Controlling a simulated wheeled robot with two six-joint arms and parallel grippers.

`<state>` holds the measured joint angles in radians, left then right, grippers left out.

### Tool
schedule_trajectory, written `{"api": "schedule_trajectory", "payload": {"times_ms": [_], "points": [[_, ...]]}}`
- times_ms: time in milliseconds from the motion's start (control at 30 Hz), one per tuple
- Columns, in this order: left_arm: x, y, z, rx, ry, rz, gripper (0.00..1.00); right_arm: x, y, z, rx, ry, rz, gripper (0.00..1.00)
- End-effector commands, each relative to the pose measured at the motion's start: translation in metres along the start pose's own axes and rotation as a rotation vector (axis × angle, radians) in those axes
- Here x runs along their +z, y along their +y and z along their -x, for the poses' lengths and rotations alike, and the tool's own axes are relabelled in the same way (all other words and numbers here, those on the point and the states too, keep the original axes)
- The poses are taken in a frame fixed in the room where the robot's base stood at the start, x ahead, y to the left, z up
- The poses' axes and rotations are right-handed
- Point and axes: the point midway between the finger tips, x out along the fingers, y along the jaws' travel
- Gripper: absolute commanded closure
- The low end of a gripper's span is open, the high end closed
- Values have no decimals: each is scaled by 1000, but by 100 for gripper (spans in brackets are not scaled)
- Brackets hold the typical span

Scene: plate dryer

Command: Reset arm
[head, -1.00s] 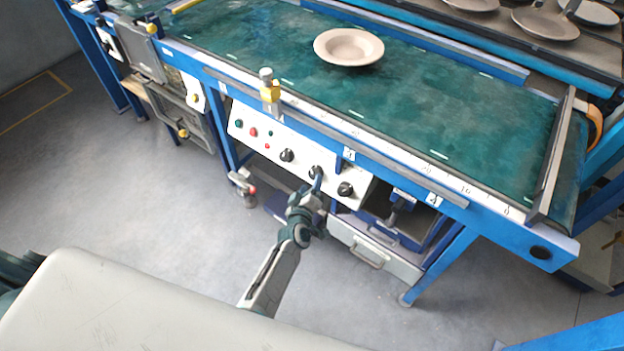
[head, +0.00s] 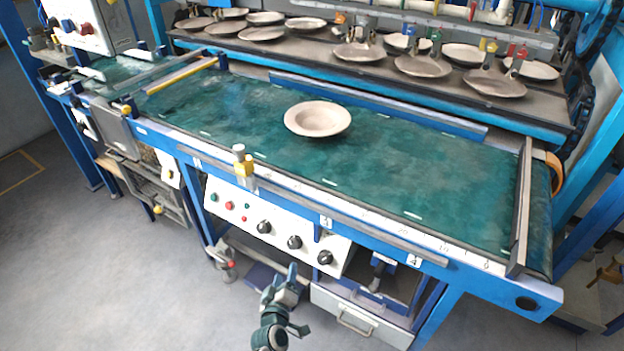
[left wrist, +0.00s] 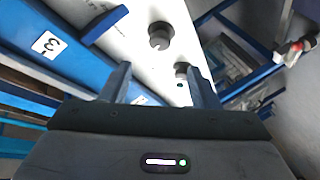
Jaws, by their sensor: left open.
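My left gripper (head: 291,283) is open and empty in the head view, low in front of the machine and below its white control panel (head: 228,206). In the left wrist view its two fingers (left wrist: 160,82) stand apart, with the panel and its black knobs (left wrist: 160,36) beyond them. One knob shows near the right finger; I cannot tell any contact there. A beige plate (head: 318,119) lies on the green belt (head: 420,165), well away from the gripper. My right gripper is not in view.
The machine's blue front rail (head: 440,262) runs above the panel. A drawer unit (head: 355,318) stands under it, right of the gripper. A rack at the back holds several plates (head: 495,83). Grey floor (head: 100,270) is clear to the left.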

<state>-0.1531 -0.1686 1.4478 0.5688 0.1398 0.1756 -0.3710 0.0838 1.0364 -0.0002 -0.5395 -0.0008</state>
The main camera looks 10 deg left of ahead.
Motion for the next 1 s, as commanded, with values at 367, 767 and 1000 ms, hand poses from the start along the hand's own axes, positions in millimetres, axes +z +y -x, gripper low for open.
{"api": "schedule_trajectory", "payload": {"times_ms": [367, 767, 1000], "points": [[61, -93, 40, -124, -256, -229, 45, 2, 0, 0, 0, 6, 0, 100], [130, -321, 224, -427, -910, -722, 45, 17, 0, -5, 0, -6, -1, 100], [120, -394, 312, -540, -1157, -878, 45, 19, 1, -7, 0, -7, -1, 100]]}}
